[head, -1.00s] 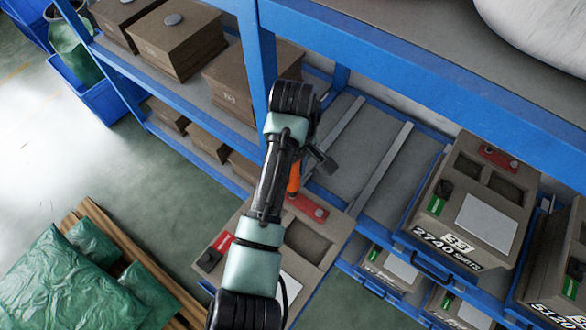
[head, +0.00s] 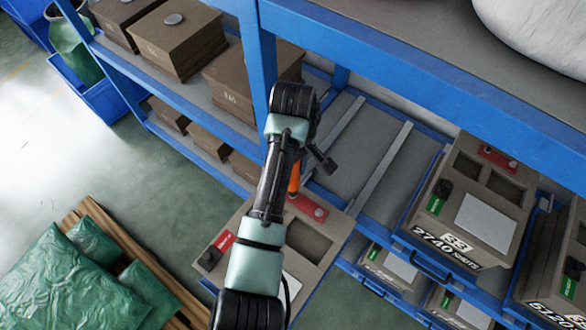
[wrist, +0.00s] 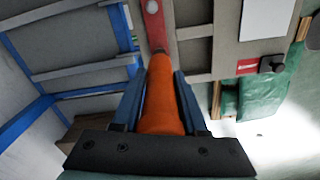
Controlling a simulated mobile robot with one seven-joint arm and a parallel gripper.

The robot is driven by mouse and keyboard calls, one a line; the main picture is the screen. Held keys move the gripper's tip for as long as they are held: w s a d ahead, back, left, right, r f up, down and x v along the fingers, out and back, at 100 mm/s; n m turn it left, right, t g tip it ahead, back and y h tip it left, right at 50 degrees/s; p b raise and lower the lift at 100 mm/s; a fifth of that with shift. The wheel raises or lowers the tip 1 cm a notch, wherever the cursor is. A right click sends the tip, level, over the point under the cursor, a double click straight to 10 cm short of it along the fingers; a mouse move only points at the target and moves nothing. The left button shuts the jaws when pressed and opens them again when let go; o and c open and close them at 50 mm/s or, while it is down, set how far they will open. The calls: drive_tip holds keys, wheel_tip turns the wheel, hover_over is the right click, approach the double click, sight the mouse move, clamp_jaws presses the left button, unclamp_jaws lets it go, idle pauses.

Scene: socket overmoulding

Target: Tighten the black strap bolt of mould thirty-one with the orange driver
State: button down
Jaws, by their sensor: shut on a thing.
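The orange driver (wrist: 163,100) is held between the two fingers of my gripper (wrist: 158,78), which is shut on its handle. A bit of the driver (head: 294,178) also shows beside my arm in the head view. The driver points at the red strap (wrist: 155,25) of a grey-brown mould (wrist: 228,55). Its tip lies over the strap, but I cannot tell whether it touches a bolt. The black bolt is hidden behind the driver; a pale bolt shows at the strap's other end. In the head view my arm covers much of this mould (head: 312,240), and its number is not visible.
Mould 33 (head: 473,200), with a green tag, sits on the blue rack at right. An empty railed bay (head: 365,150) lies behind my arm. A blue shelf post (head: 258,60) stands close to my wrist. Green bags (head: 70,280) lie on a pallet at lower left.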

drive_tip(key=shift+f+b, duration=0.4)
drive_tip(key=shift+f, duration=0.4)
idle(0.5)
drive_tip(key=shift+s+f, duration=0.25)
drive_tip(key=shift+f, duration=0.3)
idle(1.3)
drive_tip(key=shift+r, duration=0.15)
drive_tip(key=shift+w+r+p, duration=0.2)
drive_tip(key=shift+r+p, duration=0.45)
drive_tip(key=shift+p, duration=0.1)
drive_tip(key=shift+r+p, duration=1.8)
drive_tip(key=shift+r, duration=0.1)
